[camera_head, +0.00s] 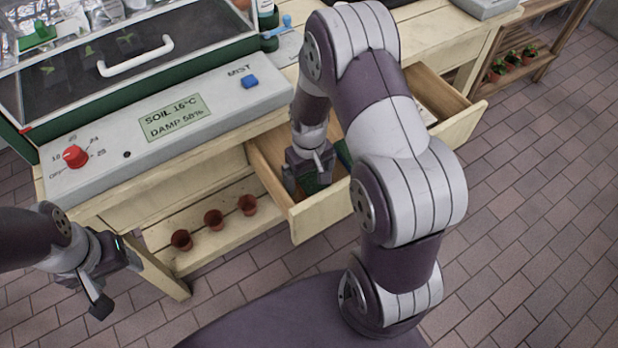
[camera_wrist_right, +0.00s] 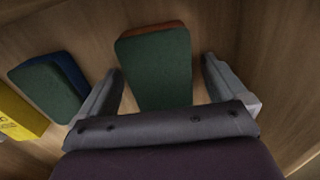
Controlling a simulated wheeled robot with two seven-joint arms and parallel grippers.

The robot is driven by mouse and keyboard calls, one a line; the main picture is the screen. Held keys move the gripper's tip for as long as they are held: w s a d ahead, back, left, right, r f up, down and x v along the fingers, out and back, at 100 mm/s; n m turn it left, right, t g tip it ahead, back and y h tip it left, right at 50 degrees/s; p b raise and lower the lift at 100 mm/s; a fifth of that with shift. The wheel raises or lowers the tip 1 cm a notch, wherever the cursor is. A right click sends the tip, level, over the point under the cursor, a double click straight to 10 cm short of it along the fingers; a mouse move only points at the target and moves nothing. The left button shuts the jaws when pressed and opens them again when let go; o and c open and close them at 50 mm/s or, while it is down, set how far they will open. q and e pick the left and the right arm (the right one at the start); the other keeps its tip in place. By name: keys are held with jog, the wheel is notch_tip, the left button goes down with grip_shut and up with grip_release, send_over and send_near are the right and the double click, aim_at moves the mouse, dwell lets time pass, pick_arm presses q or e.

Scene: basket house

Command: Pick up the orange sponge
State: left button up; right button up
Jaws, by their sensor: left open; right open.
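The orange sponge (camera_wrist_right: 155,70) lies in the open drawer, seen in the right wrist view. Its dark green face is toward the camera, and a strip of orange shows along its far edge. My right gripper (camera_wrist_right: 160,78) is open, with one finger on either side of the sponge; contact cannot be told. In the head view my right gripper (camera_head: 308,175) reaches down into the drawer (camera_head: 310,222), and the arm hides much of the inside. My left gripper (camera_head: 114,278) is open and empty, left of the bench, over the floor.
A green and blue sponge (camera_wrist_right: 48,90) and a yellow object (camera_wrist_right: 18,118) lie left of my right gripper in the drawer. Drawer walls stand close around it. Several small pots (camera_head: 214,220) stand on the lower shelf. A second drawer (camera_head: 445,105) is open at right.

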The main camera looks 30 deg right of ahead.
aim_at(309, 175)
jog(key=c, duration=1.1)
jog(key=shift+o, duration=0.2)
notch_tip(309, 175, up, 10)
jog(key=shift+r+p, duration=0.1)
jog(key=shift+p, duration=1.15)
jog(key=shift+c, duration=0.6)
